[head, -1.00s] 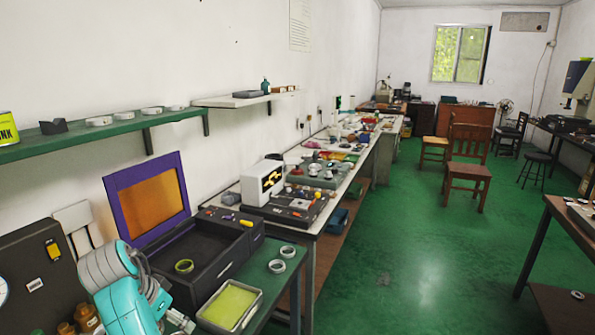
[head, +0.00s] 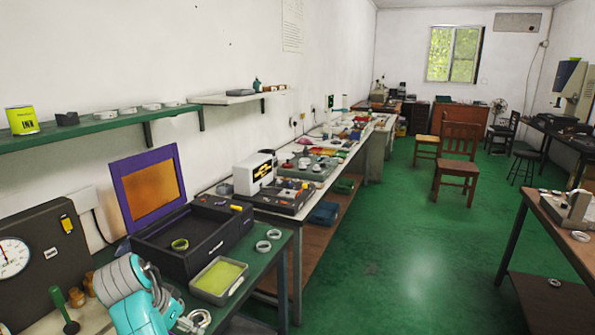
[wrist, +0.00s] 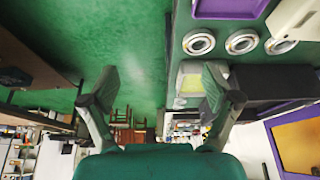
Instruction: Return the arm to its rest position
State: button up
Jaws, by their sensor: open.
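My teal arm (head: 140,300) shows at the lower left of the head view, folded low beside the bench; its gripper end cannot be made out clearly there. In the wrist view my gripper (wrist: 162,75) has its two fingers spread wide apart with nothing between them. Metal rings show beyond the fingers at the upper right of the wrist view, among them one ring (wrist: 198,43) and another (wrist: 242,42). In the head view two rings (head: 273,234) (head: 263,246) lie on the green bench.
A dial gauge panel (head: 40,260) stands at left. A table (head: 520,200) stands at right. The green floor (head: 370,250) between is open.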

jog(key=s+d+f+n+t+y, duration=0.1)
jog(key=d+f, duration=0.7)
jog(key=f, duration=0.3)
jog(key=s+d+f+n+t, duration=0.1)
jog(key=d+f, duration=0.6)
jog(key=f, duration=0.4)
jog(key=s+d+f+n+t+y, duration=0.2)
jog(key=s+d+f, duration=0.8)
jog(key=s+d, duration=0.3)
jog(key=s+d+r+t, duration=0.1)
jog(key=s+d+r, duration=0.1)
jog(key=s+d, duration=0.55)
jog(key=s+d+r+t, duration=0.25)
jog(key=s+d, duration=0.25)
jog(key=s, duration=0.5)
jog(key=s+d+r+t+h, duration=0.1)
jog(key=s+d+r+t, duration=0.2)
jog(key=s+r, duration=1.2)
notch_tip(320, 180, up, 4)
jog(key=shift+s+d+f, duration=0.1)
jog(key=shift+s+d, duration=0.1)
jog(key=shift+d, duration=0.35)
